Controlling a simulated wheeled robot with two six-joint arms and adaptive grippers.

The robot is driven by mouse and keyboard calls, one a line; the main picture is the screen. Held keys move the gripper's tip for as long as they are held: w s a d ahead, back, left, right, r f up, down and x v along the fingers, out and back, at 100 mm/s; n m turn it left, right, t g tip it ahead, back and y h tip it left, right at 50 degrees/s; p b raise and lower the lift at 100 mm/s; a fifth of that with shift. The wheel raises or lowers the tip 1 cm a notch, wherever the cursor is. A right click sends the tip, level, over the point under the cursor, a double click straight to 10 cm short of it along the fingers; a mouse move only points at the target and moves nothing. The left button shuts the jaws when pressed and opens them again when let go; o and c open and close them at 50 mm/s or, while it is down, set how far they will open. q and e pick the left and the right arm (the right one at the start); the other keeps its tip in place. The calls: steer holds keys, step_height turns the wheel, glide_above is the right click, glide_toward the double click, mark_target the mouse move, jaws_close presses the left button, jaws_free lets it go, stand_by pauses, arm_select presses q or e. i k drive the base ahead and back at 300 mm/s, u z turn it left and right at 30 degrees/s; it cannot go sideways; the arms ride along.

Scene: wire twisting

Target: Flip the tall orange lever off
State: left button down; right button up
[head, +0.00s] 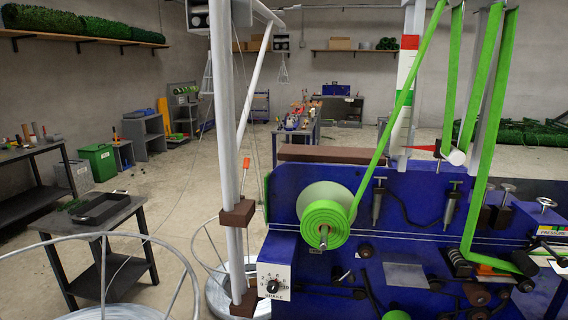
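A small orange piece (246,163) shows beside the tall grey post, left of the blue machine. It may be the grip of the tall orange lever, but it is too small to tell, and I cannot read its position. The blue machine (400,215) fills the right side, with a green tape roll (325,222) on its front. A white box with a dark brake knob (273,287) is at its lower left corner. Neither of my grippers is in view.
The grey post (226,130) with brown blocks stands close in front. Round wire frames (100,245) are at lower left. A low table (92,225) holds a dark tray (101,208). Green tape strands (410,90) run above the machine.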

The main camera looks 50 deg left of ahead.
mark_target(246, 162)
steer(key=u, duration=0.5)
steer(key=i, duration=0.9)
steer(key=u, duration=0.65)
